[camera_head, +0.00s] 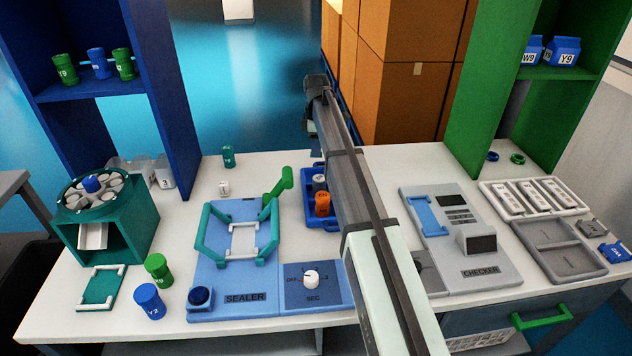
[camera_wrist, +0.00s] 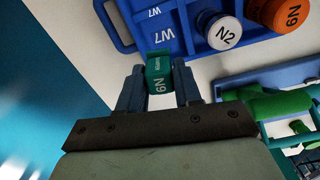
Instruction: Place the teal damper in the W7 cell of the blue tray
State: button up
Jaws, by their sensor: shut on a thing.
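The blue tray (camera_wrist: 120,28) fills the top of the wrist view, with W7 labels at its left part. It holds a blue cylinder with a white N2 top and an orange cylinder. My gripper (camera_wrist: 158,88) is shut on a small teal damper (camera_wrist: 158,74) with a white label. The damper shows right by the W7 marking at the tray's edge; its height above the tray cannot be told. In the head view the blue tray (camera_head: 312,219) is partly behind my arm.
The checker (camera_head: 478,273) is to the right. A teal cylinder (camera_head: 228,157) and a small white one (camera_head: 224,188) stand on the table behind the sealer. Blue and green shelves flank the table.

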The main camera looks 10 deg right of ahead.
jog(key=shift+s+n, duration=0.25)
jog(key=shift+n, duration=0.25)
jog(key=shift+f+n, duration=0.3)
jog(key=shift+f, duration=4.8)
jog(key=shift+f, duration=0.15)
jog(key=o, duration=0.7)
jog(key=shift+o, duration=0.2)
notch_tip(320, 180, up, 12)
jog(key=shift+r, duration=0.2)
